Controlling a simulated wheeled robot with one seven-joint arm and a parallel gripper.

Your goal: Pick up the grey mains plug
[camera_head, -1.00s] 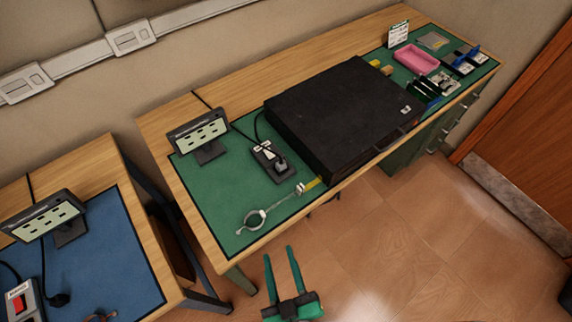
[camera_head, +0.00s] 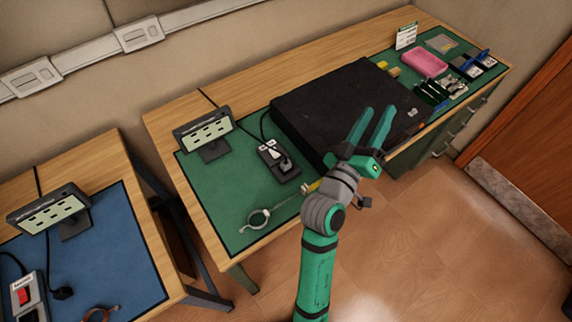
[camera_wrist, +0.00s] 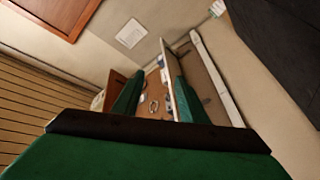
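What looks like the grey mains plug (camera_head: 285,166) sits at the lower right end of a dark box with a white switch (camera_head: 270,152). Both are on the green mat left of the large black case. It is too small to tell whether the plug is seated in the box. My gripper (camera_head: 378,112) is raised in front of the black case, right of the plug and apart from it. Its two green fingers are spread and empty. In the wrist view the fingers (camera_wrist: 157,95) are also apart, with no plug recognisable there.
The large black case (camera_head: 345,110) fills the bench's middle. A metering panel (camera_head: 207,133) stands left of the plug. A wrist strap with a ring (camera_head: 258,219) lies in front. A pink tray (camera_head: 425,62) and tools lie at the far right. Another bench has a blue mat (camera_head: 110,260).

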